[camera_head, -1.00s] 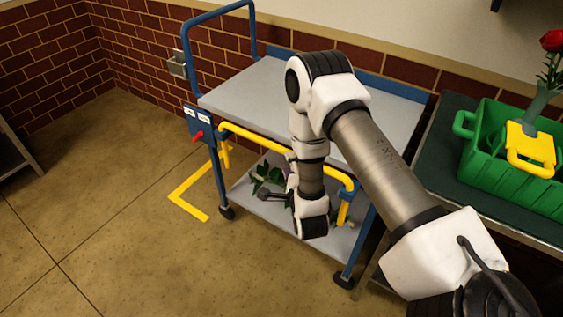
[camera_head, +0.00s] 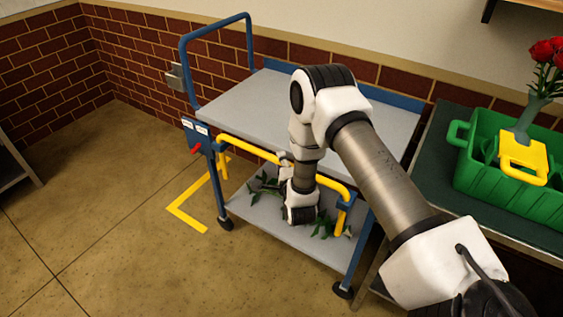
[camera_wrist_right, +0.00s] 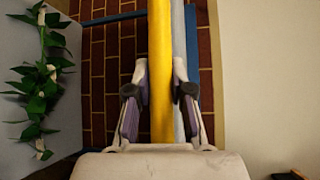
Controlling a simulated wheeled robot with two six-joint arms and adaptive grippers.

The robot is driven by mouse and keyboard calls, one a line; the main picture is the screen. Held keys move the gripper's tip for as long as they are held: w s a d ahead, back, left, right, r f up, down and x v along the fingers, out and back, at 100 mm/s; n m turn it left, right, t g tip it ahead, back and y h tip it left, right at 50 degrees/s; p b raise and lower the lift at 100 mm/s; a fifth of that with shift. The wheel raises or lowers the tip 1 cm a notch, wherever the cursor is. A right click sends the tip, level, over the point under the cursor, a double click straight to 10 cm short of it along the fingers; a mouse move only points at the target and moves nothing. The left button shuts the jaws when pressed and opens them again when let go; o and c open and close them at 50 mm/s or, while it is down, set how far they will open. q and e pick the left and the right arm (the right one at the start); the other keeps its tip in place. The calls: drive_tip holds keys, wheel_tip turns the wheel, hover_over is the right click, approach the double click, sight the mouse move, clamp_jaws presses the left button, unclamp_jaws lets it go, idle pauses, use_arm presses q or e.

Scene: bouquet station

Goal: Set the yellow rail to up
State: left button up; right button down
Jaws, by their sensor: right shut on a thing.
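The yellow rail (camera_head: 253,149) runs along the front of a blue-framed cart, just below the top shelf's front edge. Its ends bend down beside the cart's legs. My right gripper (camera_head: 286,158) is at the middle of the rail, partly hidden by my own wrist. In the right wrist view the yellow rail (camera_wrist_right: 161,70) passes between the two fingers of the right gripper (camera_wrist_right: 160,92), which is shut on it. A grey strip runs close beside the rail there. A red lever (camera_head: 197,148) sits on a blue plate at the cart's left leg. My left gripper is not in view.
Green stems (camera_head: 325,226) lie on the cart's lower shelf (camera_head: 275,225). A green crate (camera_head: 480,165) with a yellow handle, and red roses (camera_head: 545,50) above it, stand on the table at right. The floor in front of the cart is clear.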

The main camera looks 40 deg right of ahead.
wheel_tip(320, 180, up, 14)
drive_tip(key=p, duration=0.6)
drive_tip(key=shift+w+f, duration=0.15)
drive_tip(key=shift+f, duration=0.1)
drive_tip(key=shift+r, duration=0.1)
drive_tip(key=c, duration=1)
unclamp_jaws()
drive_tip(key=v, duration=1.2)
